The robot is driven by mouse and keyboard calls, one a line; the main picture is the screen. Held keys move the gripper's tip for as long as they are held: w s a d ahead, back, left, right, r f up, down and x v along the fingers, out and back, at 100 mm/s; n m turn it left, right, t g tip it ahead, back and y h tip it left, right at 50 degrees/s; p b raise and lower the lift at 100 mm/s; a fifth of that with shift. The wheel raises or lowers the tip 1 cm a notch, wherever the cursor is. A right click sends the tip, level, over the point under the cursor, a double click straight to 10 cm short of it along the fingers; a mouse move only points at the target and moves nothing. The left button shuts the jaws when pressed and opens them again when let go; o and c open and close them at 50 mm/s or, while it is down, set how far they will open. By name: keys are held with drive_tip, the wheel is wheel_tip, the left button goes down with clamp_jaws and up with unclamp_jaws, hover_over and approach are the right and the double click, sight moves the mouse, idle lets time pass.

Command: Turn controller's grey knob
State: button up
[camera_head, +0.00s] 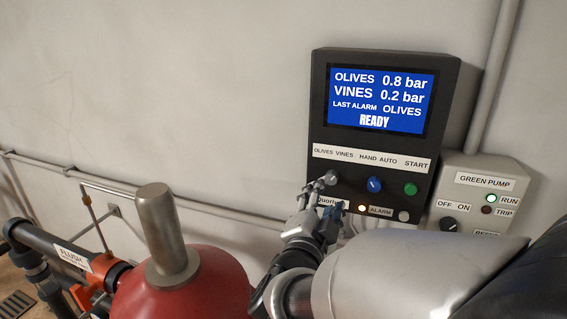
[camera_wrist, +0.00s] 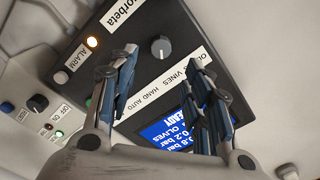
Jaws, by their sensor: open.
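The controller (camera_head: 320,125) is a dark box on the wall with a lit blue screen (camera_head: 376,97) reading READY. Its grey knob (camera_wrist: 162,48) is round with a pale mark, next to the OLIVES VINES label. In the wrist view it shows uncovered in the gap between my fingers, near their tips. My gripper (camera_wrist: 166,58) is open with nothing between its fingers; I cannot tell how far the tips are from the panel. In the head view my gripper (camera_head: 325,186) is at the panel's lower left and largely covers the knob's place.
A blue HAND AUTO selector (camera_head: 375,184) and green START button (camera_head: 410,189) sit to the right. The amber ALARM lamp (camera_head: 362,208) is lit, with a pale button (camera_head: 404,215) beside it. A Green Pump box (camera_head: 485,183) adjoins. A red tank (camera_head: 205,285) stands lower left.

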sight(332, 179)
drive_tip(key=x, duration=0.7)
drive_tip(key=shift+w+d, duration=0.1)
drive_tip(key=shift+w, duration=0.25)
drive_tip(key=shift+c, duration=0.2)
drive_tip(key=c, duration=1)
